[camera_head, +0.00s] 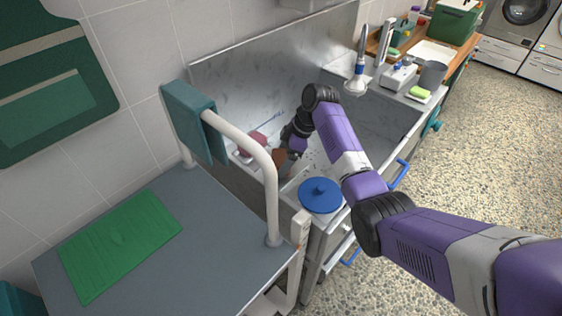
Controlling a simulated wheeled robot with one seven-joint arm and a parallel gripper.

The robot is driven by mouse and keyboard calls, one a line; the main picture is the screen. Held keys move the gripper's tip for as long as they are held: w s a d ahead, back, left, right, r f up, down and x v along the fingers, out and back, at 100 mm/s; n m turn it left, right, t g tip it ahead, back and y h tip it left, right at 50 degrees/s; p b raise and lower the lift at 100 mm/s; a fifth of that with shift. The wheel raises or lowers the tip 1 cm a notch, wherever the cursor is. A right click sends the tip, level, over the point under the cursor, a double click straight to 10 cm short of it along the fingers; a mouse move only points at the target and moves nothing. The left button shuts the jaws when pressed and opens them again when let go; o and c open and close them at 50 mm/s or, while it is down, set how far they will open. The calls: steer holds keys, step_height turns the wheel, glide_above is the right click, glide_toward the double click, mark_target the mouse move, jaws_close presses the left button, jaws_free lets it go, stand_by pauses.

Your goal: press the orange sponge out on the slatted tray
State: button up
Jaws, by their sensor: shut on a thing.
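My gripper (287,150) reaches down into the metal sink (330,110), on its left side. It is shut on a small brownish-orange thing, which looks like the orange sponge (279,157). The fingertips are small and partly hidden by the wrist. I cannot tell whether the sponge touches the surface under it.
A blue round lid (320,195) sits at the near sink edge. A white rail (262,160) with a teal towel (193,120) rises left of the sink. A grey table (200,230) bears a green mat (120,240). A hose sprayer (357,75) stands at the sink's far end.

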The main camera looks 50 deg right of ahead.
mark_target(278, 158)
steer(key=shift+s+f, duration=0.1)
steer(key=shift+f, duration=0.55)
stand_by(1.1)
steer(key=shift+r, duration=0.1)
step_height(278, 158, up, 5)
steer(key=p, duration=0.4)
steer(key=shift+r, duration=1.05)
